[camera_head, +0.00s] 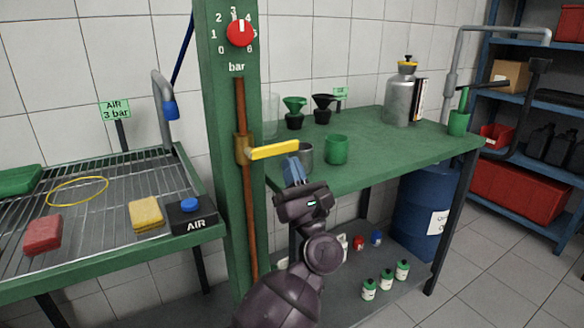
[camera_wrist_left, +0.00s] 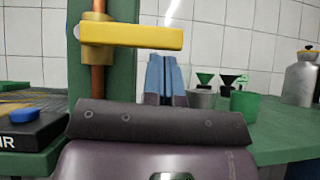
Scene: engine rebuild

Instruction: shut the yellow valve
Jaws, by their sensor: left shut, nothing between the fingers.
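The yellow valve has a flat yellow lever (camera_head: 275,150) on a brass body (camera_head: 242,149), set in a vertical copper pipe (camera_head: 240,100) on a green post. The lever points right, across the pipe. It also shows in the left wrist view as a yellow bar (camera_wrist_left: 150,38) crossing above my fingers. My left gripper (camera_head: 293,168) has blue fingers, shut and empty, just below the lever's free right end. In the left wrist view the shut fingers (camera_wrist_left: 167,75) point up towards the lever's right half; I cannot tell whether they touch it. My right gripper is not in view.
A red gauge knob (camera_head: 240,33) sits above the valve. A green bench (camera_head: 400,153) at right carries a green cup (camera_head: 336,149), a metal cup (camera_head: 305,154) near my fingers, funnels and a steel flask. A wire-rack table (camera_head: 110,265) with an AIR pedal (camera_head: 192,219) stands at left.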

